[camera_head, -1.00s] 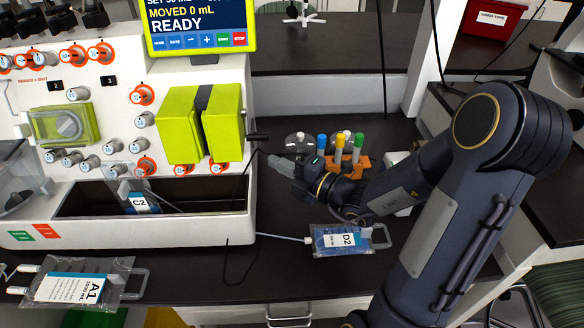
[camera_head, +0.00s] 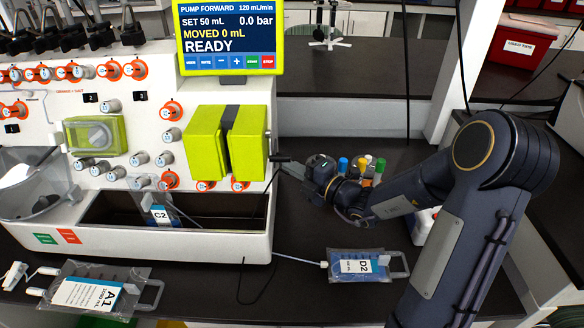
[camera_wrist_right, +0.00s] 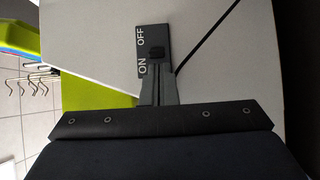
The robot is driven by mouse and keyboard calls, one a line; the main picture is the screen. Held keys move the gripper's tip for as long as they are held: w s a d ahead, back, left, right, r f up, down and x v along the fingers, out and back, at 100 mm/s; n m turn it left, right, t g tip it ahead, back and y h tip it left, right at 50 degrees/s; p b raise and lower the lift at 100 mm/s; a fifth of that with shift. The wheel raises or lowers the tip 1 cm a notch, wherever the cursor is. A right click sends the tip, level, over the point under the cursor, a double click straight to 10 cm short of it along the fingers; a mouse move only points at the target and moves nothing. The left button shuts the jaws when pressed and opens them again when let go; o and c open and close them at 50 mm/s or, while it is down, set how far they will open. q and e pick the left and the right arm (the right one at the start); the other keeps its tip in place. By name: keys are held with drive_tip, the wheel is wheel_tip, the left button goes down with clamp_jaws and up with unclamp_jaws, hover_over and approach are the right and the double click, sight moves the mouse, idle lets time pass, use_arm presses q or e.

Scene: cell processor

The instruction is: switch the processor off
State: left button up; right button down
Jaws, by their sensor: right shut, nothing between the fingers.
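The processor (camera_head: 165,238) is the big white machine at the left in the head view. Its screen (camera_head: 229,36) is lit and reads READY. The wrist view shows a dark switch plate (camera_wrist_right: 149,40) on the processor's side, marked ON and OFF, with a small black knob between the words. My right gripper (camera_wrist_right: 156,72) is shut and empty, its tips at the knob on the ON side; I cannot tell whether they touch. In the head view my right gripper (camera_head: 284,165) is close to the processor's right side. My left gripper is out of view.
A bag labelled D2 (camera_head: 378,267) lies on the dark bench below my right arm, with a tube to the processor. Several coloured-cap tubes (camera_head: 367,168) stand behind my right gripper. A bag labelled A1 (camera_head: 125,290) lies at front left.

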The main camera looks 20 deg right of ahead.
drive_tip(key=shift+d+n+g+y+p, duration=0.3)
drive_tip(key=shift+n+y+p, duration=0.1)
drive_tip(key=shift+y+p, duration=0.2)
drive_tip(key=shift+r, duration=0.1)
